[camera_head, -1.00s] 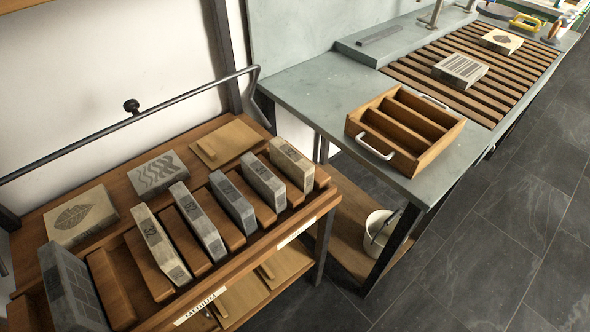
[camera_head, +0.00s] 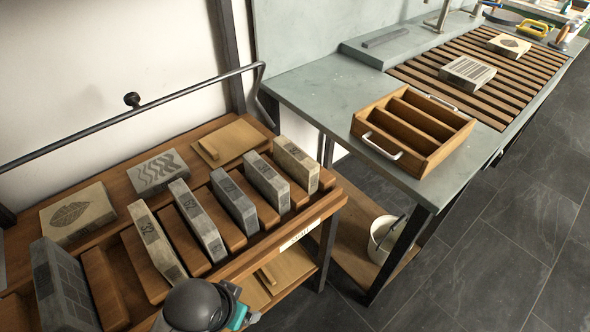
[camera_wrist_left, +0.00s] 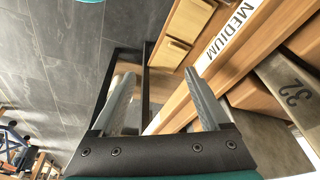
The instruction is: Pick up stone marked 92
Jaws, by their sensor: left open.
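Several stone blocks stand on edge in the wooden rack. A grey stone (camera_head: 203,226), second from the tan one, carries a small number that looks like 92, but it is too small to be sure. The tan stone (camera_head: 160,245) to its left appears marked 32; a stone marked 32 (camera_wrist_left: 287,80) shows at the right of the left wrist view. My left gripper (camera_wrist_left: 160,73) is open and empty, in front of the rack's labelled edge. In the head view only my dark left wrist shows at the bottom, with its fingers hidden. My right gripper is not in view.
A rail (camera_head: 130,118) runs behind the rack (camera_head: 335,190). Flat patterned stones (camera_head: 157,171) lie on its back shelf. An empty divided wooden tray (camera_head: 440,148) sits on the grey bench (camera_head: 315,90). A white bucket (camera_head: 384,238) stands below.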

